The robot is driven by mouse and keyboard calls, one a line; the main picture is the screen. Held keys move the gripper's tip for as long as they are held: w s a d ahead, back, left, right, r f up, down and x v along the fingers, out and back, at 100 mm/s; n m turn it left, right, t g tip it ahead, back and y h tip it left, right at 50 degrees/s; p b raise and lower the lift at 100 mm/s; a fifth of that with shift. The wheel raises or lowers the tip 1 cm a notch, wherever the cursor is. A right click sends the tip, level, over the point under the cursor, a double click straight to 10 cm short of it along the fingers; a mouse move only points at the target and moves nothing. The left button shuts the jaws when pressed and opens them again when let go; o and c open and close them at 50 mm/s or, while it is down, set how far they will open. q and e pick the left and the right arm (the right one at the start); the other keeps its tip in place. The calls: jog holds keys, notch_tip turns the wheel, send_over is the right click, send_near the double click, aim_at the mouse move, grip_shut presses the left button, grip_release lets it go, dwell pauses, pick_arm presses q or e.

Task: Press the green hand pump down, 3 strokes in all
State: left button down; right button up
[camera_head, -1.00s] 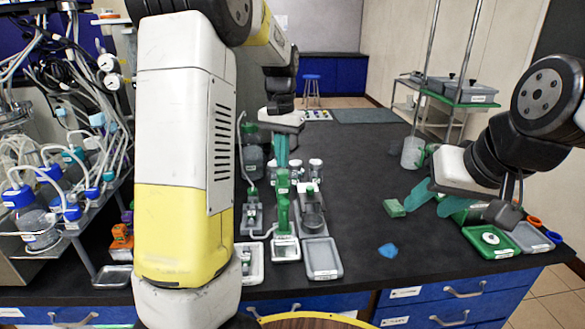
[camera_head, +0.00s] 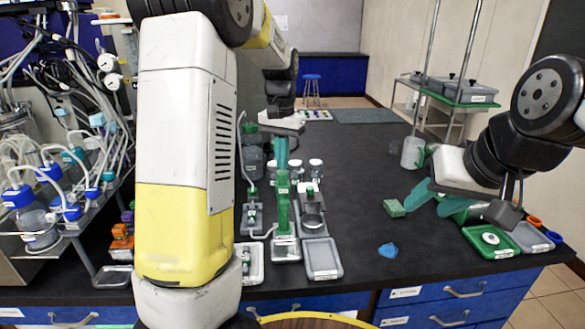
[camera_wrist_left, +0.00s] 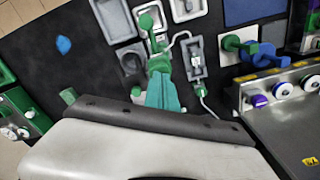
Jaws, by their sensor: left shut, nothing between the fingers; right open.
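The green hand pump (camera_head: 283,207) stands upright on a pale base near the middle of the bench, and it also shows in the left wrist view (camera_wrist_left: 158,63). My left gripper (camera_head: 281,163) has teal fingers, shut and empty, pointing down at the top of the pump. In the left wrist view its fingertips (camera_wrist_left: 162,80) overlap the green part of the pump; I cannot tell whether they touch. My right gripper (camera_head: 427,197) is open and empty over the right side of the bench, well away from the pump.
A clear vessel (camera_head: 313,213) stands close right of the pump, with a grey tray (camera_head: 322,260) in front. A green block (camera_head: 394,208) and blue piece (camera_head: 388,250) lie further right. Tubing and bottles (camera_head: 40,225) crowd the left. The bench's middle right is mostly free.

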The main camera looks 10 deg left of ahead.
pick_arm(q)
jog(key=shift+f, duration=1.4)
jog(key=shift+r, duration=1.8)
jog(key=shift+f, duration=0.1)
jog(key=shift+f, duration=1.7)
jog(key=shift+r, duration=1.8)
jog(key=shift+f, duration=0.1)
